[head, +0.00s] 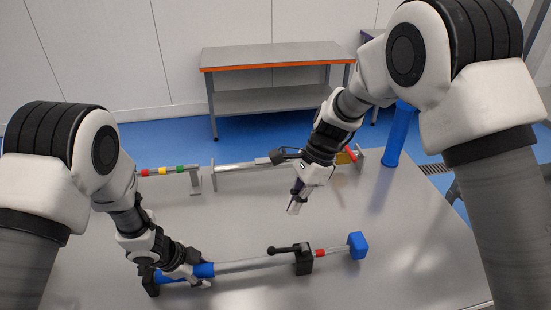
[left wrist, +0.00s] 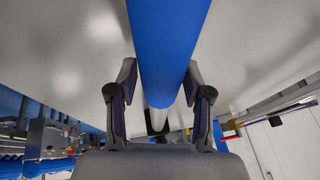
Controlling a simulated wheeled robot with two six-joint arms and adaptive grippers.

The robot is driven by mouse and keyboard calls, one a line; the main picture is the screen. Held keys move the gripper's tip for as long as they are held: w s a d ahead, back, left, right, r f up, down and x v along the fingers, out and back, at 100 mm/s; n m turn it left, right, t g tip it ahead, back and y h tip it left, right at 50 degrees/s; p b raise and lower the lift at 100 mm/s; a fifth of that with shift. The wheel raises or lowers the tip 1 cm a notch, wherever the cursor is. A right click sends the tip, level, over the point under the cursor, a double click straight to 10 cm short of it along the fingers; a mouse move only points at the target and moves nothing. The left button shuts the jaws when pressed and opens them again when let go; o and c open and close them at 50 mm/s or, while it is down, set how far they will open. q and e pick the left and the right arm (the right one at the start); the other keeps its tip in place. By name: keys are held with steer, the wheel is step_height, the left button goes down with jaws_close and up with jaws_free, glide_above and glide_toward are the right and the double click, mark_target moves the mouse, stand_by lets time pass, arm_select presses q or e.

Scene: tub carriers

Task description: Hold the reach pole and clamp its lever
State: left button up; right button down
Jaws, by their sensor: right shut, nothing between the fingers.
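The reach pole lies low across the front of the table, with a blue sleeve (head: 203,270) at its left part, a grey shaft (head: 250,264), a red band and a blue block (head: 357,245) at its right end. A black clamp with a lever (head: 283,249) sits on the shaft; the lever sticks out to the left above it. My left gripper (head: 196,272) is shut on the sleeve; its fingers (left wrist: 161,85) flank the blue tube (left wrist: 168,45) closely in the left wrist view. My right gripper (head: 293,208) is shut and empty, above the table, up and left of the clamp.
At the table's back lie a rod with coloured bands (head: 162,171) and another grey pole (head: 237,165), partly hidden by my right arm. A blue cylinder (head: 399,135) stands at the back right. A workbench (head: 277,57) stands behind. The table right of the pole is clear.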

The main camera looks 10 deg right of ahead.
stand_by(0.3)
arm_select(q)
steer(key=shift+a+r, duration=0.15)
steer(key=shift+r, duration=0.25)
steer(key=v, duration=1.1)
